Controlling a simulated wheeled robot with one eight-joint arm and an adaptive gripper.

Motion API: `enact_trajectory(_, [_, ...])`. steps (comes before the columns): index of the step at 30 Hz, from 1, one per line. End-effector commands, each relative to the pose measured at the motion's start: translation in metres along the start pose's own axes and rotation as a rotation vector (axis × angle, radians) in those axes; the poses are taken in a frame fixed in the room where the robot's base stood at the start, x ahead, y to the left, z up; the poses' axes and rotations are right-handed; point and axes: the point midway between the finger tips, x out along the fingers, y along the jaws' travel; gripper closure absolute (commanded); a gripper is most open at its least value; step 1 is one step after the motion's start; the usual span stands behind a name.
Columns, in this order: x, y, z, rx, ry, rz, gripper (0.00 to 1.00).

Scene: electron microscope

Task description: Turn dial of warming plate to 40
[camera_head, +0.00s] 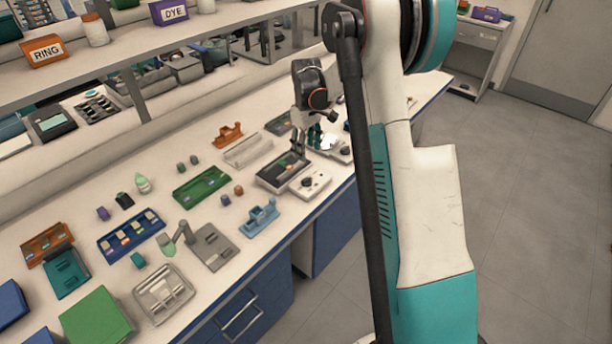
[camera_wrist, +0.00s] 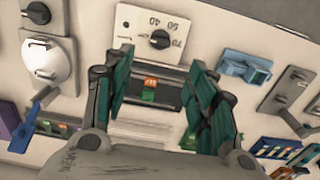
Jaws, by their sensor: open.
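The warming plate (camera_head: 268,176) stands near the front edge of the bench, with a dark recessed bed and a white control panel (camera_head: 317,178). In the wrist view the panel (camera_wrist: 133,20) carries printed numbers; 40, 50 and 70 are readable. Its black round dial (camera_wrist: 160,39) sits beside the numbers; I cannot tell exactly where its pointer is. The dial also shows small in the head view (camera_head: 308,182). My gripper (camera_wrist: 160,66) is open and empty above the plate, its green-and-black fingers spread on either side of the bed, apart from the dial.
A white device with a round plate (camera_wrist: 46,58) and its own black knob (camera_wrist: 38,13) stands beside the warming plate. A blue holder (camera_wrist: 246,68) and a grey stand (camera_wrist: 290,92) are on the other side. Racks and small blocks crowd the bench.

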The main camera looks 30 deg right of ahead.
Motion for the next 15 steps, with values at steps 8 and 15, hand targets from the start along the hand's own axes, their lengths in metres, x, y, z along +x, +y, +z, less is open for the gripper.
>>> enact_trajectory(8, [0.046, 0.000, 0.000, 0.000, 0.000, 0.000, 0.48])
enact_trajectory(15, [0.092, 0.000, 0.000, 0.001, 0.001, 0.001, 0.48])
